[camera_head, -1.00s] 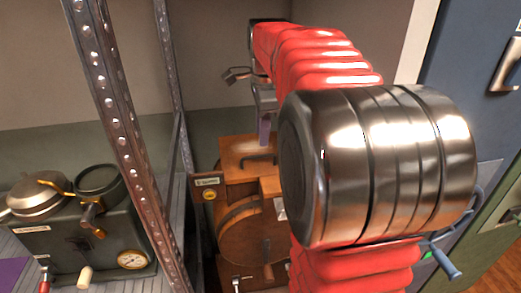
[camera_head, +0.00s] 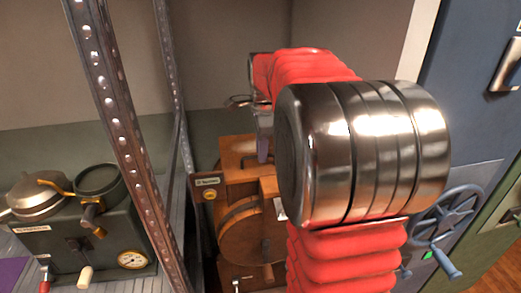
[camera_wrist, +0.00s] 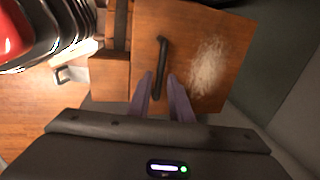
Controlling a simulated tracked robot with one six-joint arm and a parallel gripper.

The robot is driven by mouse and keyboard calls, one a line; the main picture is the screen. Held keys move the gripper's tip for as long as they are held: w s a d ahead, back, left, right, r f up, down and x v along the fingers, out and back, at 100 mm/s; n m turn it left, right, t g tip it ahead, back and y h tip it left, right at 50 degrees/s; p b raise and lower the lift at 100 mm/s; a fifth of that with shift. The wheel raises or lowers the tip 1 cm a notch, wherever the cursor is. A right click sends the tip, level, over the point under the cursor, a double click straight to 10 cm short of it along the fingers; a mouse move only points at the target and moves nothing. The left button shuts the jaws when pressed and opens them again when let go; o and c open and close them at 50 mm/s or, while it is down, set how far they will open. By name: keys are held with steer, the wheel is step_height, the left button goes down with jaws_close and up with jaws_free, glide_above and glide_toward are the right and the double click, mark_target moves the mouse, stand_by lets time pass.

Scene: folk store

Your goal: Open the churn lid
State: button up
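The wooden churn (camera_head: 240,238) stands behind the shelf post, partly hidden by my arm. Its flat brown lid (camera_head: 236,163) lies on top and looks closed; it fills the middle of the wrist view (camera_wrist: 222,30). A dark bar handle (camera_wrist: 161,58) is fixed on the lid. My gripper (camera_wrist: 161,76) has two purple fingers with a gap between them. In the wrist view the handle's near end shows between the fingers, and I see no contact. In the head view the gripper (camera_head: 263,150) is just over the lid, covering part of the handle.
A perforated metal shelf post (camera_head: 128,150) rises left of the churn. A dark machine with a gauge (camera_head: 132,259) sits on the shelf at left. A blue handwheel (camera_head: 447,215) is at right, by a blue cabinet (camera_head: 470,110). A wall is close behind.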

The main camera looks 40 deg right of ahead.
jaws_close()
steer(key=shift+w+r, duration=0.1)
steer(key=shift+r, duration=0.1)
stand_by(0.3)
